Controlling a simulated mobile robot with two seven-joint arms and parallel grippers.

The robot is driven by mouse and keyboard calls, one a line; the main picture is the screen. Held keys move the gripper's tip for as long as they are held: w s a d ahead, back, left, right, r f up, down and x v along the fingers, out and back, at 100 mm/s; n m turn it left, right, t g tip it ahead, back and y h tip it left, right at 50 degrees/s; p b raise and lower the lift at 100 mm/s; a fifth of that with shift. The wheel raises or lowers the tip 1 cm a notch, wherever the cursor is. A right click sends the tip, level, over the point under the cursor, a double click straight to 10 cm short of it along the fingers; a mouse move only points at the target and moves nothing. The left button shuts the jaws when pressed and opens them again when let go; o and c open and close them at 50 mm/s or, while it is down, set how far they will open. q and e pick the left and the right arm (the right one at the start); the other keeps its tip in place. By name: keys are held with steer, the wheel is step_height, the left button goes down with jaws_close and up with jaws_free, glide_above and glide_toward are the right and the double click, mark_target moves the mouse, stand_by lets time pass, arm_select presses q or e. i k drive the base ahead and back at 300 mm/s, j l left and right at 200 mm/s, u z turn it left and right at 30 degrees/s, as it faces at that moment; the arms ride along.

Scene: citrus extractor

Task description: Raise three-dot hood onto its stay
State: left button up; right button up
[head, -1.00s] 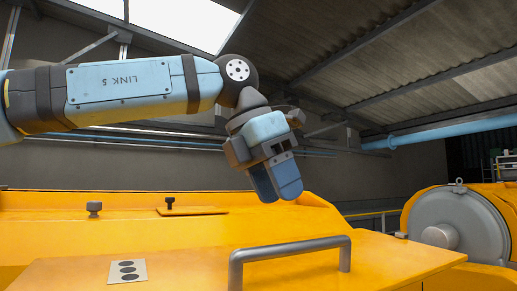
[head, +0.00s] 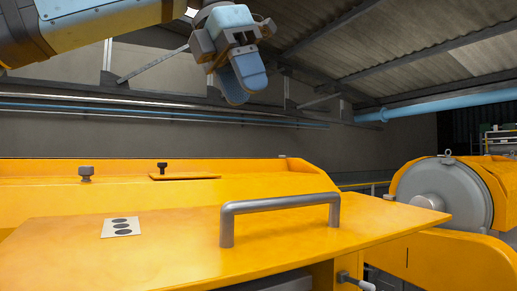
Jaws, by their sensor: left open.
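The stay cannot be made out for certain. My right gripper is not in view.
Two dark knobs (head: 86,173) (head: 162,168) stand on the orange machine body behind the hood. A grey round motor housing (head: 445,195) is at the right. A metal fitting (head: 355,281) sticks out below the hood's right edge. The air above the hood is clear.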

mark_target(205, 248)
steer(key=k+l, duration=0.85)
